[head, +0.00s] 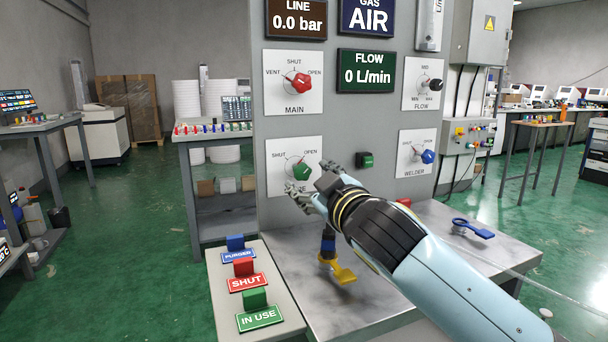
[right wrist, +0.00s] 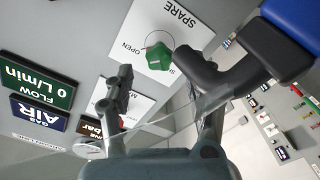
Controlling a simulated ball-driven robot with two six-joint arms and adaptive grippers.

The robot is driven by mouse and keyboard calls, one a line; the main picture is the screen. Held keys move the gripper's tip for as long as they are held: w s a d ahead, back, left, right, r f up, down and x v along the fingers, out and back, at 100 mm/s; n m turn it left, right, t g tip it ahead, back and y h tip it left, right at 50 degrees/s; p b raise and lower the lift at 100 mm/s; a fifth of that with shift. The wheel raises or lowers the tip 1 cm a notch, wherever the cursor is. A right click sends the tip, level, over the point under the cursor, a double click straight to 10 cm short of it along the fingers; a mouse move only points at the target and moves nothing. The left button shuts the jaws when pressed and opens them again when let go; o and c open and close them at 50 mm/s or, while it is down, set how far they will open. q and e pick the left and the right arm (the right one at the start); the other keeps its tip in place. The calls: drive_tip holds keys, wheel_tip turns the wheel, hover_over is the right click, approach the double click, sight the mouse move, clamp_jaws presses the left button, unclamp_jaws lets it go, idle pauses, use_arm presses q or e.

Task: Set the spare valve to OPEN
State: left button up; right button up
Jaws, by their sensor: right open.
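The spare valve is a green lobed knob (head: 301,172) on a white plate (head: 276,178) low on the left of the grey panel. SHUT is printed at the plate's upper left and OPEN at its upper right; the knob's exact setting is hard to read. My right gripper (head: 311,180) is open in front of the plate and hides part of its name. In the right wrist view, the knob (right wrist: 158,57) lies beyond and between the spread fingers, beside SPARE and OPEN. I cannot tell whether a finger touches it. My left gripper is not in view.
The red main knob (head: 299,83) is above, and the blue welder knob (head: 428,156) is to the right. A green square button (head: 366,160) sits between the lower plates. Yellow (head: 341,271) and blue (head: 472,228) items lie on the bench. Coloured status blocks stand front left.

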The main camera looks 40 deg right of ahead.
drive_tip(key=v, duration=0.6)
drive_tip(key=shift+s, duration=0.3)
drive_tip(key=shift+f, duration=0.1)
